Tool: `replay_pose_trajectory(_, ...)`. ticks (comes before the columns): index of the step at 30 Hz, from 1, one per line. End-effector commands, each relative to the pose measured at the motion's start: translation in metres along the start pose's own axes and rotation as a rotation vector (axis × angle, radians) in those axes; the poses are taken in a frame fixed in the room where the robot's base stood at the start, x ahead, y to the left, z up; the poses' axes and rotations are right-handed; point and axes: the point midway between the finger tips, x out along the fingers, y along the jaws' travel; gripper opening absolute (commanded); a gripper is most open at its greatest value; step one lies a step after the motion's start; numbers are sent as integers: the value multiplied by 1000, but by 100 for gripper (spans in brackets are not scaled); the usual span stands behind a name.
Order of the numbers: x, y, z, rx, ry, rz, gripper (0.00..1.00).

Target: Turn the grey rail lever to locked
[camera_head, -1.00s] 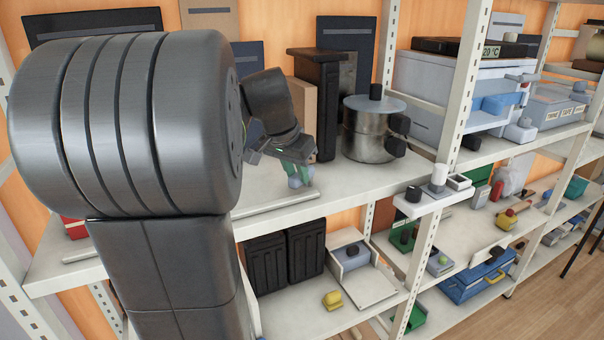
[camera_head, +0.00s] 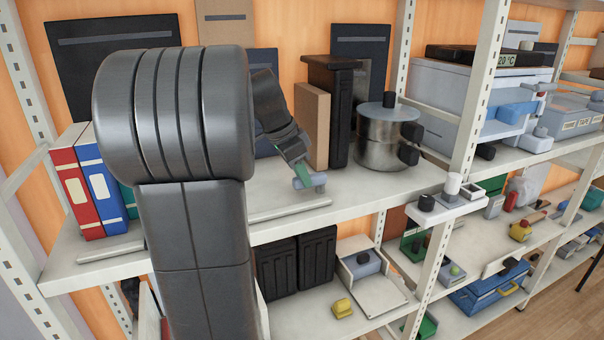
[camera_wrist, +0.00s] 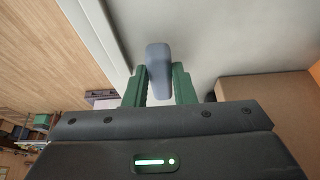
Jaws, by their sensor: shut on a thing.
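My gripper (camera_head: 305,179) is at the upper shelf, low over its surface near the front edge, pointing down and to the right. In the wrist view its two green fingers (camera_wrist: 159,88) stand on either side of a rounded grey-blue piece, which looks like the grey rail lever (camera_wrist: 158,62). The gripper is shut on it. The lever's end (camera_head: 319,180) also shows at the fingertips in the head view. Its base and any lock marking are hidden, so I cannot tell its setting.
A light rail strip (camera_head: 290,211) lies along the shelf's front edge. A brown box (camera_head: 312,125), a black bin (camera_head: 338,115) and a steel pot (camera_head: 384,140) stand behind and right. Red and blue binders (camera_head: 75,185) stand left. Shelf surface around the gripper is clear.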

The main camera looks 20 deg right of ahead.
Motion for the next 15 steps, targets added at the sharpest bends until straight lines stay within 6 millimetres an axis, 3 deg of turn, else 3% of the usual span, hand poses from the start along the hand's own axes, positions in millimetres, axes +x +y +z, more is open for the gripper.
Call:
replay_pose_trajectory(11,0,0,0,6,0,-1,0)
replay_pose_trajectory(12,0,0,0,6,0,-1,31)
replay_pose_trajectory(15,0,0,0,5,0,0,45)
